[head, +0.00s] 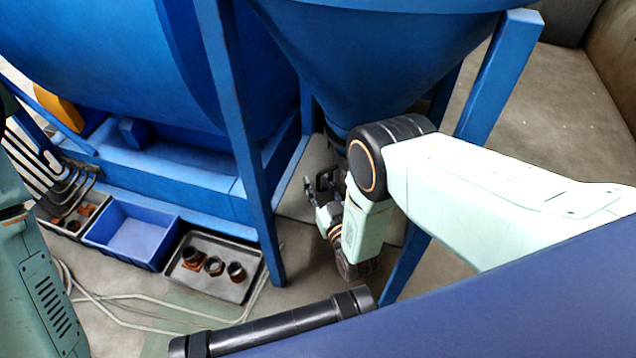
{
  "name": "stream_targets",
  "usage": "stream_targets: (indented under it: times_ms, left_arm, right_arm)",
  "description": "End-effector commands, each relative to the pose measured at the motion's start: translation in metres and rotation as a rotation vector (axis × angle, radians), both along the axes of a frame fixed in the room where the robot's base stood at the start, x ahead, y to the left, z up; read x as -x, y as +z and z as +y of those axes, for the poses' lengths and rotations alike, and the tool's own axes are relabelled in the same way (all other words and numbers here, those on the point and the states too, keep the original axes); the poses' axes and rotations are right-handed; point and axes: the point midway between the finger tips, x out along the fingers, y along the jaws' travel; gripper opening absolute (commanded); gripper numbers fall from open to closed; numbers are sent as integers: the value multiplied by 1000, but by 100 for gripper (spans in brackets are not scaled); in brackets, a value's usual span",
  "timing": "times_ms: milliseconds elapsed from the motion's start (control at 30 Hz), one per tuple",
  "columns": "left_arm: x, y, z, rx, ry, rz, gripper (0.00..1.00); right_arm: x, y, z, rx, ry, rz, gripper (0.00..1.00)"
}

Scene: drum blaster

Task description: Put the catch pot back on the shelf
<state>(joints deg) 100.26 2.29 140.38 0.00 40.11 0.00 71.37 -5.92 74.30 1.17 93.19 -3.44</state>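My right arm comes in from the right and bends down beside the blue hopper cone (380,60). My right gripper (321,184) is below the cone, left of the wrist. Its small dark fingers look spread apart, with nothing clear between them. I cannot make out a catch pot for certain; the arm hides part of the space under the cone. No shelf can be clearly identified.
A grey tray (222,284) with rusty cup-like parts, a blue bin (130,232) and another tray of rusty parts stand on the floor at left. Blue frame legs (250,150) flank my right arm. A pale hose (100,312) lies in front.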

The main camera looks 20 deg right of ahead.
Motion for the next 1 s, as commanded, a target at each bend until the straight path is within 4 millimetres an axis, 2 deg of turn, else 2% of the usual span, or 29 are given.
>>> stream_targets:
  times_ms: [100,167,500,700,1000]
  left_arm:
    - [0,2,0,0,0,0,0]
    - [0,5,0,0,0,0,0]
    - [0,34,0,0,0,0,0]
    - [0,44,0,0,0,0,0]
    - [0,47,0,0,0,0,0]
  right_arm:
    - [-1,5,0,0,0,0,32]
    - [7,3,-1,0,0,3,32]
    - [75,5,-6,0,0,5,32]
    - [106,3,-8,0,0,3,32]
    - [120,2,-9,0,0,0,32]
